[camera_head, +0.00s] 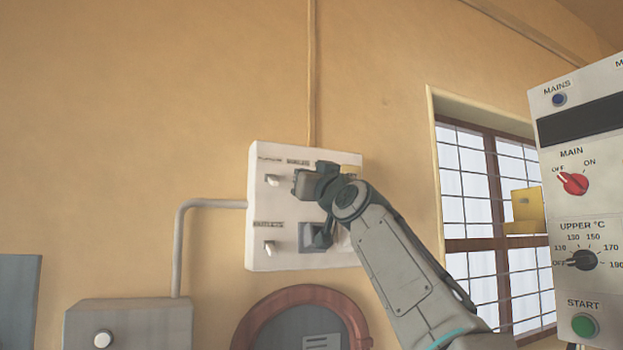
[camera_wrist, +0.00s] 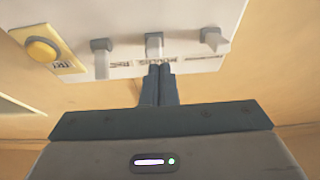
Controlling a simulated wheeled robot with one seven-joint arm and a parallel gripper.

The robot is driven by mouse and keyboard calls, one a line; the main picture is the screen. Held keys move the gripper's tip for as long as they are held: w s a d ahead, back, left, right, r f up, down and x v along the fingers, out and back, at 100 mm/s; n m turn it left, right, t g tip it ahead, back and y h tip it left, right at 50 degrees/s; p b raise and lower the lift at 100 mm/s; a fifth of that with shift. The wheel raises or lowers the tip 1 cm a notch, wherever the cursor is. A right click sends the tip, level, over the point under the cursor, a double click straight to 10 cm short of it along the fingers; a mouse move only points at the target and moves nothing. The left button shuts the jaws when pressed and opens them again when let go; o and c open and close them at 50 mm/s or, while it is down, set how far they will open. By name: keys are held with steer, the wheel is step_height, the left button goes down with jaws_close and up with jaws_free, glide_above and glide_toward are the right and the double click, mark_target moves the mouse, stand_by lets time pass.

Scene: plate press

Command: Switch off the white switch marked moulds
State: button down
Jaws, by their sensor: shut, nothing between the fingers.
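The white switch marked moulds (camera_wrist: 154,45) is the middle of three switches in the wrist view. Its label is partly covered by my fingers. My gripper (camera_wrist: 160,68) is shut and empty, with its fingertips close to this switch at its label side. I cannot tell whether they touch it. In the head view my gripper (camera_head: 303,184) is in front of the upper row of the white switch panel (camera_head: 322,263) and hides the moulds switch. Whether the switch is on or off cannot be told.
A white switch (camera_wrist: 101,60) and another (camera_wrist: 213,40) flank the middle one. A yellow plate with a round button (camera_wrist: 43,50) sits beyond. A lower-row switch (camera_head: 271,248) shows too. A grey box (camera_head: 130,325) and a control cabinet (camera_head: 583,220) stand either side.

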steer(key=b+v, duration=0.7)
steer(key=v, duration=0.2)
steer(key=shift+s+d+b, duration=0.2)
steer(key=shift+s+b, duration=0.05)
steer(key=shift+b, duration=0.05)
stand_by(0.3)
steer(key=shift+r, duration=0.1)
stand_by(0.4)
step_height(320, 180, down, 30)
steer(key=d+m+g+h+p, duration=0.2)
steer(key=g+h+p, duration=0.2)
steer(key=g+h, duration=0.3)
steer(key=s+d+f+m+g+h+p, duration=0.1)
steer(key=s+d+f+g, duration=0.2)
steer(key=s+f, duration=0.5)
steer(key=s+d+f+m+g+h+p, duration=0.1)
steer(key=s+d+f+g, duration=0.3)
steer(key=s+f, duration=0.4)
steer(key=s+d+f+m+g+h+p, duration=0.1)
steer(key=s+d+f+g, duration=0.2)
steer(key=s+f, duration=0.6)
step_height(320, 180, down, 6)
steer(key=shift+d+r+m+g, duration=0.1)
steer(key=shift+d+m+g, duration=0.2)
steer(key=shift+d, duration=0.65)
